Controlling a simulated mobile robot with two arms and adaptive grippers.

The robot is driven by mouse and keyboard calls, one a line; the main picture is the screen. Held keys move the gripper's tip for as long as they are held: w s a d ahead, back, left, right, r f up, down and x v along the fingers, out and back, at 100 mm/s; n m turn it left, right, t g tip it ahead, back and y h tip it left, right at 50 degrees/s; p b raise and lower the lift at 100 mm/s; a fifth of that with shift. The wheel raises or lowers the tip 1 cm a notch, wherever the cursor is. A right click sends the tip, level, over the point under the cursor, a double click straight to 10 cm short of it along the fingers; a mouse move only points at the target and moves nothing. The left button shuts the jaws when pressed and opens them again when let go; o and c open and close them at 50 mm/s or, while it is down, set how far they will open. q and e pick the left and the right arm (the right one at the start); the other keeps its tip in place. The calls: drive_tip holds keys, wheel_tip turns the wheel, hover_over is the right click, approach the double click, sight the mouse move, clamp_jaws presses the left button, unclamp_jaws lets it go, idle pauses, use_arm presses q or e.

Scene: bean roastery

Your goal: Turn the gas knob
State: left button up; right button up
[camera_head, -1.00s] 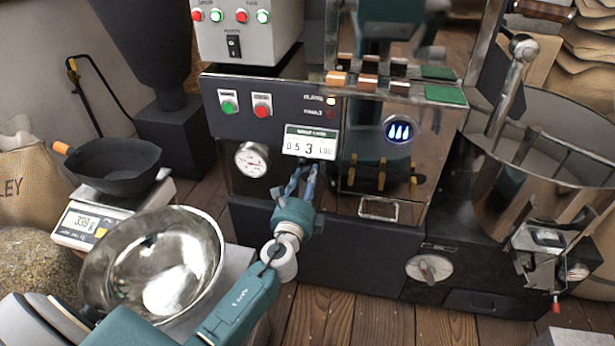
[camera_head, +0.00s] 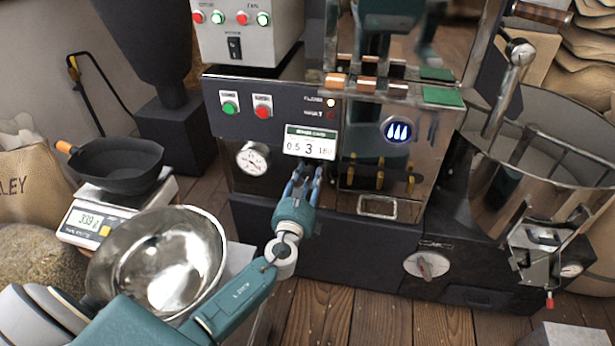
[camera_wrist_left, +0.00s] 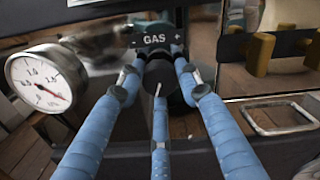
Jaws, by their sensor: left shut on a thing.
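The gas knob (camera_wrist_left: 158,74) is a dark round knob under the GAS label (camera_wrist_left: 154,40) on the roaster's front panel, seen in the left wrist view. My left gripper (camera_wrist_left: 158,68) has its blue fingers closed around the knob's sides, and they cover part of it. In the head view my left gripper (camera_head: 304,178) reaches up to the panel just below the white batch card (camera_head: 310,144), and the knob is hidden behind the fingers. My right gripper is not in view.
A pressure gauge (camera_head: 253,158) sits left of the knob, and a metal frame handle (camera_head: 377,207) to the right. A steel bowl (camera_head: 158,260) and a scale (camera_head: 88,222) with a black pan (camera_head: 118,165) are at left.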

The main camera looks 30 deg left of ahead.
use_arm(q)
drive_tip(key=shift+d+f, duration=0.15)
drive_tip(key=o, duration=1.2)
drive_tip(key=shift+c, duration=0.2)
drive_tip(key=v, duration=1.2)
